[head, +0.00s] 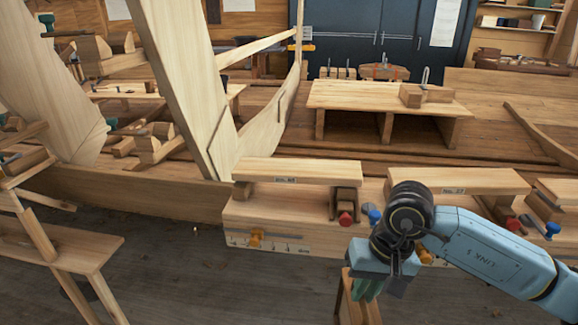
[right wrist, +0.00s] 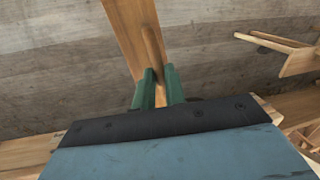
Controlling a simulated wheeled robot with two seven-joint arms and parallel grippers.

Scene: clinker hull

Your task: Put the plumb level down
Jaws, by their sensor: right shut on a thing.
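My right gripper (head: 367,290) points down in front of the long workbench, low in the head view. Its green fingers also show in the right wrist view (right wrist: 158,78), shut on a slim, rounded wooden piece (right wrist: 152,48), which I take to be part of the plumb level. A wider wooden board (right wrist: 126,22) lies behind it in that view; whether the two are one piece I cannot tell. In the head view, wood (head: 346,300) shows beside and below the fingers, partly hidden by the gripper. My left gripper is out of view.
The workbench (head: 300,240) carries raised boards (head: 297,171), clamps and coloured knobs. A low wooden table (head: 350,95) stands behind it. Tall hull planks (head: 180,75) rise at left, with a trestle (head: 60,245) at front left.

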